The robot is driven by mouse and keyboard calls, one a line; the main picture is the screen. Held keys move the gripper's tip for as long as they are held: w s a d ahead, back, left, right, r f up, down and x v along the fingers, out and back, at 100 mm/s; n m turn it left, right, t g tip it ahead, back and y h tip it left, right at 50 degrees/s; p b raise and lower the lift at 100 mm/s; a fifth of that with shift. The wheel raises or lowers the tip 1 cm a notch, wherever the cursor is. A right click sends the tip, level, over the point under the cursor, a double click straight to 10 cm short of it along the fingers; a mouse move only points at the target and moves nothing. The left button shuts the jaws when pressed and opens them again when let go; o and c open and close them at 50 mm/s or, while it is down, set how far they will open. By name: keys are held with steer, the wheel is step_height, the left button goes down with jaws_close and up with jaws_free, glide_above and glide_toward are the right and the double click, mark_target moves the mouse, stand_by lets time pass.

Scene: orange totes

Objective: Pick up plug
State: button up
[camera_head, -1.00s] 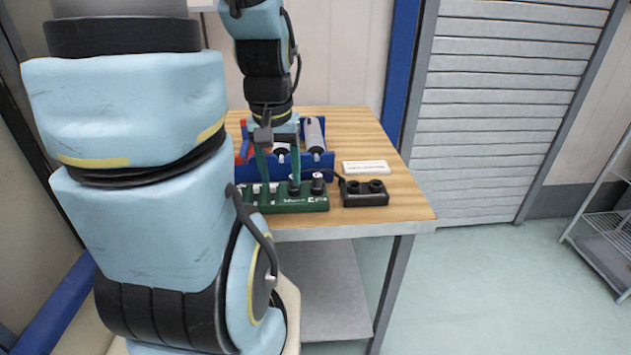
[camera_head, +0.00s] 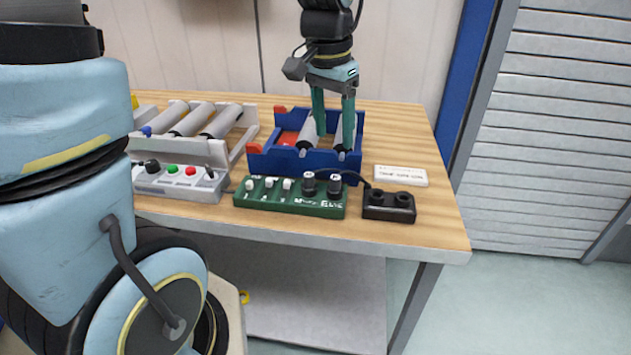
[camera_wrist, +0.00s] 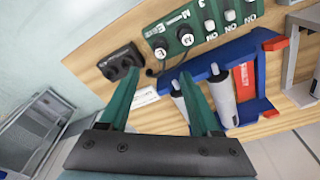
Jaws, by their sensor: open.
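Two black round plugs with white tops stand upright in the green panel, one left (camera_head: 309,184) and one right (camera_head: 335,185). They also show in the wrist view, one nearer the black box (camera_wrist: 160,50) and one farther along (camera_wrist: 186,37). A black cable runs beside them. The green panel (camera_head: 265,200) has several white switches. My gripper (camera_head: 335,140) is open and empty, fingers pointing down; in the head view it appears over the blue rack, behind the plugs.
A black box with two round openings (camera_head: 389,207) sits right of the panel. A white label plate (camera_head: 400,176) lies behind it. The blue rack (camera_head: 262,163) holds grey cylinders. A grey rack and button box (camera_head: 178,185) stand left. The table's right side is clear.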

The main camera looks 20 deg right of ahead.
glide_above(335, 177)
steer(key=f, duration=0.5)
steer(key=shift+s+a+f+p, duration=0.1)
steer(key=shift+s+a+p, duration=0.05)
steer(key=shift+a+p, duration=0.2)
steer(key=shift+d+f+p, duration=0.15)
steer(key=shift+f+p, duration=0.25)
steer(key=shift+f, duration=1)
steer(key=shift+d+f+p, duration=0.15)
steer(key=shift+f+p, duration=0.2)
steer(key=shift+f, duration=1)
steer(key=shift+c, duration=0.4)
jaws_close()
